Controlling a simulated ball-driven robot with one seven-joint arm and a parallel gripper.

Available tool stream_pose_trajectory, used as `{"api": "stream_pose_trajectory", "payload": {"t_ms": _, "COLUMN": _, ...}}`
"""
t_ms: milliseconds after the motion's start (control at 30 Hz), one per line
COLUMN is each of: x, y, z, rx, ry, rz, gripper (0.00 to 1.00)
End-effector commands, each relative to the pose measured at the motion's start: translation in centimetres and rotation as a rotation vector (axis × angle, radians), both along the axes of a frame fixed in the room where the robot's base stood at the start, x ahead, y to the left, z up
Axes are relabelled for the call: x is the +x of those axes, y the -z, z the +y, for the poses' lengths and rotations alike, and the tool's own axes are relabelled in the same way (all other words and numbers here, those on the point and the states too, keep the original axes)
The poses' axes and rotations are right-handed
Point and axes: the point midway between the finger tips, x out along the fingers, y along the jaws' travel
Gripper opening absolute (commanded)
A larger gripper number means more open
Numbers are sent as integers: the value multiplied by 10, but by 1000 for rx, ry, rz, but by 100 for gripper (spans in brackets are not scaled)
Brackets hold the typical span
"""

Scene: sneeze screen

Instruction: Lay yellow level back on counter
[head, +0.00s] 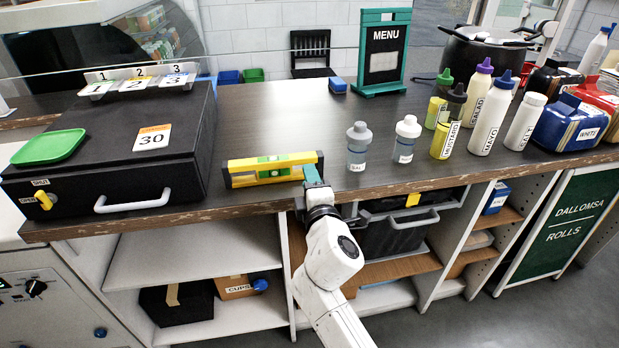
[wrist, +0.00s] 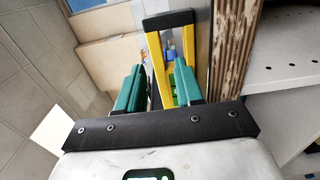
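The yellow level (head: 273,169) is upright on its long edge, parallel to the counter's front edge, with black end caps and a green vial block. It appears to rest on the counter (head: 250,203); any small gap beneath cannot be told. My gripper (head: 313,175) is at the level's right end, its teal fingers overlapping it. In the wrist view my gripper's fingers (wrist: 160,72) are apart, with part of the level's yellow frame (wrist: 179,57) between and beyond them. The right finger hides part of the frame. No firm contact shows.
Open shelves lie below the counter edge. The counter behind the level is clear.

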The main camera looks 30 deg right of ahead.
Motion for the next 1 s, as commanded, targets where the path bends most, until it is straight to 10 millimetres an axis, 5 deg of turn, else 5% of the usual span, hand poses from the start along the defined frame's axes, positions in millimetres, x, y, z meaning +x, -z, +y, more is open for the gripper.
{"api": "stream_pose_trajectory", "payload": {"t_ms": 1000, "x": -16, "y": 0, "z": 5, "rx": 2, "ry": 1, "rz": 0, "gripper": 36}}
